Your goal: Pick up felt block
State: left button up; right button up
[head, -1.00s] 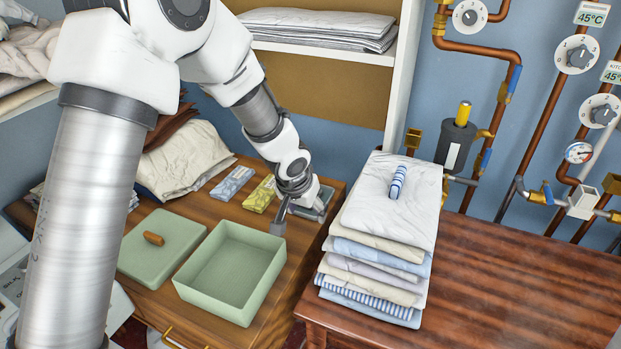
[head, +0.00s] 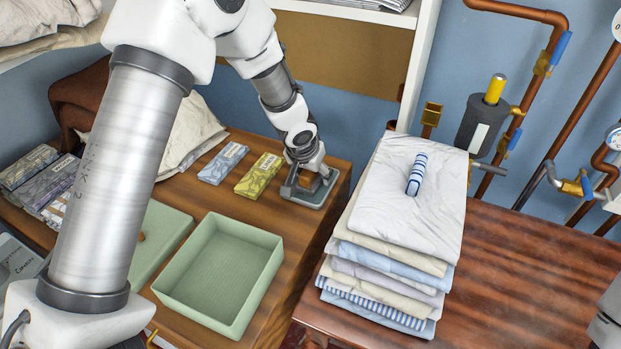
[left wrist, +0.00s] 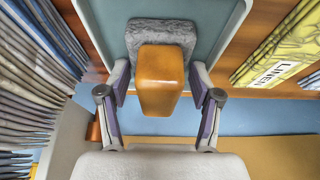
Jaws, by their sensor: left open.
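The felt block has an orange-brown wooden top (left wrist: 160,75) and a grey felt base (left wrist: 158,33) in the left wrist view. It sits on a grey-green tray (head: 313,200) at the right end of the wooden cabinet. In the head view the block (head: 309,182) is partly hidden by my left gripper (head: 305,180). My left gripper also shows in the left wrist view (left wrist: 160,88). It is open, with one finger on each side of the wooden top. Gaps show between the fingers and the wood. My right gripper is not in view.
A stack of folded linen (head: 385,262) with a blue-striped roll (head: 417,174) on top stands close to the right. An open green box (head: 218,275) lies nearer on the cabinet. Yellow (head: 260,176) and blue (head: 222,163) packets lie left of the tray.

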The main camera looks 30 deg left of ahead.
pick_arm(q)
jog(key=shift+s+d+r, duration=0.1)
jog(key=shift+r, duration=0.05)
jog(key=shift+s+r, duration=0.1)
jog(key=c, duration=0.9)
jog(key=shift+c, duration=0.2)
